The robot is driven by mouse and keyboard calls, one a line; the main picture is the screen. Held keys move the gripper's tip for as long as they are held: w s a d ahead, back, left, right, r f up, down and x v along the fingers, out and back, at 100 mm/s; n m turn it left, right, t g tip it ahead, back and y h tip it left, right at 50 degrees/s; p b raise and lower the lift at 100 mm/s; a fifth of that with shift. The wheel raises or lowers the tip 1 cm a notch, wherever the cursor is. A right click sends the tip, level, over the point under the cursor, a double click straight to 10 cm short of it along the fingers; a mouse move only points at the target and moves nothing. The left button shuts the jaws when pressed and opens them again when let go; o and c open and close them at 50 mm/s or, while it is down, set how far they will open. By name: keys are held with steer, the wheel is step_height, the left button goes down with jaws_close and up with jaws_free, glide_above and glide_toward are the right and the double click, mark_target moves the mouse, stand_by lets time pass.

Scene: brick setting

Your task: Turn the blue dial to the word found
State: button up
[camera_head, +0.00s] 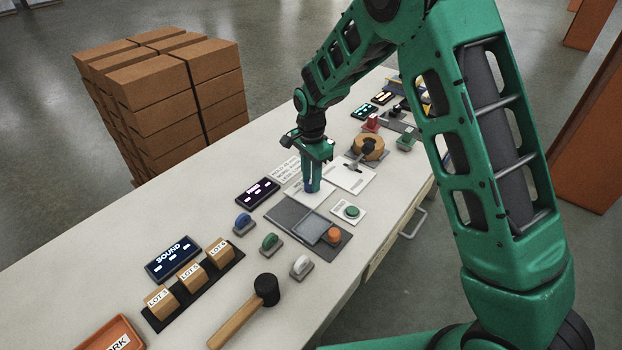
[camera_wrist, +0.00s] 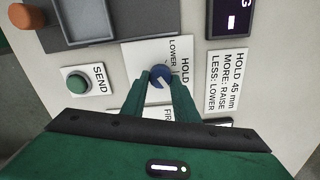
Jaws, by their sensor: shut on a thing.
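The blue dial (camera_wrist: 160,77) sits on a white plate (camera_wrist: 130,62) in the wrist view, with a pale mark on its face. The words HOLD and LOWER are printed beside it; other lettering is hidden by my fingers. My gripper (camera_wrist: 161,86) is shut on the dial, one finger on each side. In the head view my gripper (camera_head: 311,187) points straight down at the plate, and the dial is mostly hidden. A sign (camera_wrist: 226,82) beside the plate reads HOLD 45 mm, MORE: RAISE, LESS: LOWER.
A green SEND button (camera_wrist: 76,82) is close to the dial. A grey tray (camera_head: 312,229), an orange knob (camera_head: 334,235) and a dark display (camera_head: 258,192) are nearby. A wooden disc (camera_head: 371,148) stands beyond my gripper. A mallet (camera_head: 243,312) lies at the near end.

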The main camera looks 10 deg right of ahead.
steer(key=shift+w, duration=0.1)
steer(key=n, duration=0.6)
steer(key=shift+w+a+r+n, duration=0.1)
steer(key=shift+a+n, duration=0.05)
steer(key=shift+n, duration=0.25)
steer(key=n, duration=0.7)
steer(key=shift+a, duration=0.1)
steer(key=n, duration=0.5)
steer(key=shift+n, duration=2.5)
